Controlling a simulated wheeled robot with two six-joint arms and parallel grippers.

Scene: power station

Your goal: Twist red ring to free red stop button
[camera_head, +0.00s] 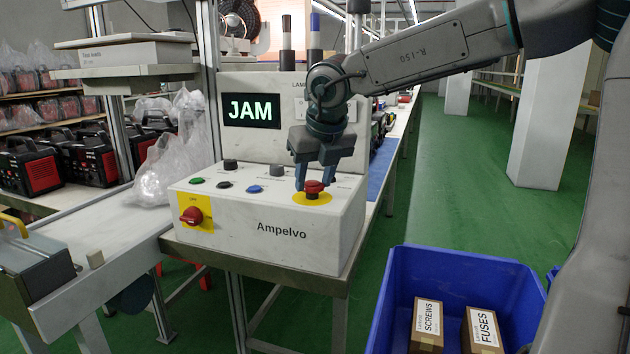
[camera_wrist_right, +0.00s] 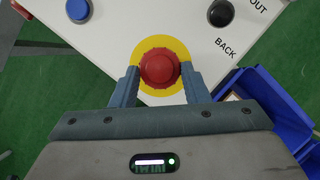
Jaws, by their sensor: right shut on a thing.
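The red stop button (camera_head: 314,188) sits on a round yellow plate (camera_head: 326,197) at the right front of the white Ampelvo control box (camera_head: 262,205). In the right wrist view the red button (camera_wrist_right: 159,68) fills the space between my fingers, with its round ribbed red edge showing. I cannot tell the ring apart from the button cap. My right gripper (camera_head: 315,184) points down from above, its two fingers shut on the red button from both sides. My left gripper is not in view.
A lit screen (camera_head: 251,110) reads JAM. A red rotary switch (camera_head: 191,215) and several coloured buttons are on the box. A blue crate (camera_head: 455,262) with two cartons stands at the lower right. A conveyor (camera_head: 110,230) with plastic bags runs left.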

